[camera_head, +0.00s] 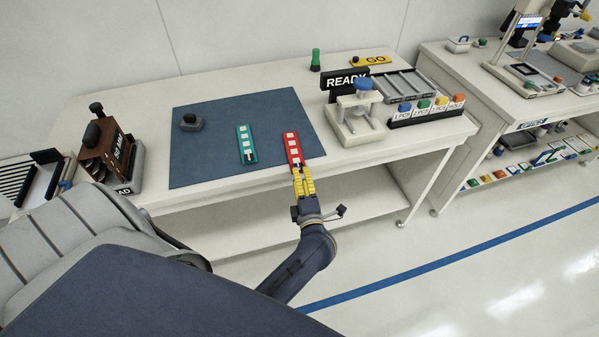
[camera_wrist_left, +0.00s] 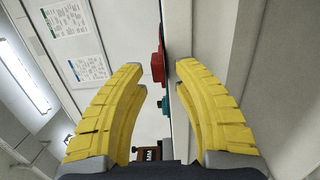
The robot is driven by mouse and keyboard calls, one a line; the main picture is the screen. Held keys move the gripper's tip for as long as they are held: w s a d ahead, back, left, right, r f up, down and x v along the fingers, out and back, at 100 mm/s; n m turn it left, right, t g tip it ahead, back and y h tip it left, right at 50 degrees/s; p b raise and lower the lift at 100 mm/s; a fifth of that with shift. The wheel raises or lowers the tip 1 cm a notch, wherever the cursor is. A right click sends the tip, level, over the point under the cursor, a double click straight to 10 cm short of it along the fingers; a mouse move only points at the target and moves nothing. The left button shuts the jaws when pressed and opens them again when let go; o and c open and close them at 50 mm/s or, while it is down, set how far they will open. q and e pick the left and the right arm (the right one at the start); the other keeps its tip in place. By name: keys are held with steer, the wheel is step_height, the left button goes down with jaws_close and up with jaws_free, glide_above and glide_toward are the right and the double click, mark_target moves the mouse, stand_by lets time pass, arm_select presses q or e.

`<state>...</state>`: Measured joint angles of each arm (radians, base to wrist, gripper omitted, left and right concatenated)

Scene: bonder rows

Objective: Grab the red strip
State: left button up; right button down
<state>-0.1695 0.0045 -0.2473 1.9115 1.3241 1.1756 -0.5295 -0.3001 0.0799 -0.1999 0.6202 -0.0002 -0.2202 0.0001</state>
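The red strip (camera_head: 293,149) carries a row of pale squares and lies on the dark blue mat (camera_head: 215,110), near its front right part. My left gripper (camera_head: 303,171) has yellow fingers and is at the near end of the red strip, by the table's front edge. In the left wrist view the fingers (camera_wrist_left: 161,70) are apart with an empty gap. The red strip (camera_wrist_left: 157,66) shows edge-on just beyond the fingertips; I cannot tell whether they touch it. A teal strip (camera_head: 246,144) lies to the left on the mat. My right gripper is not in view.
A dark knobbed block (camera_head: 191,122) sits on the mat's left part. A white press with a blue knob (camera_head: 357,115), a READY sign (camera_head: 346,82) and a labelled button row (camera_head: 427,110) stand right of the mat. A brown device (camera_head: 108,150) stands left.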

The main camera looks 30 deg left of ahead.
mark_target(300, 170)
arm_select(q)
steer(key=shift+x, duration=1.25)
steer(key=shift+c, duration=0.4)
jaws_close()
steer(key=shift+r, duration=1.25)
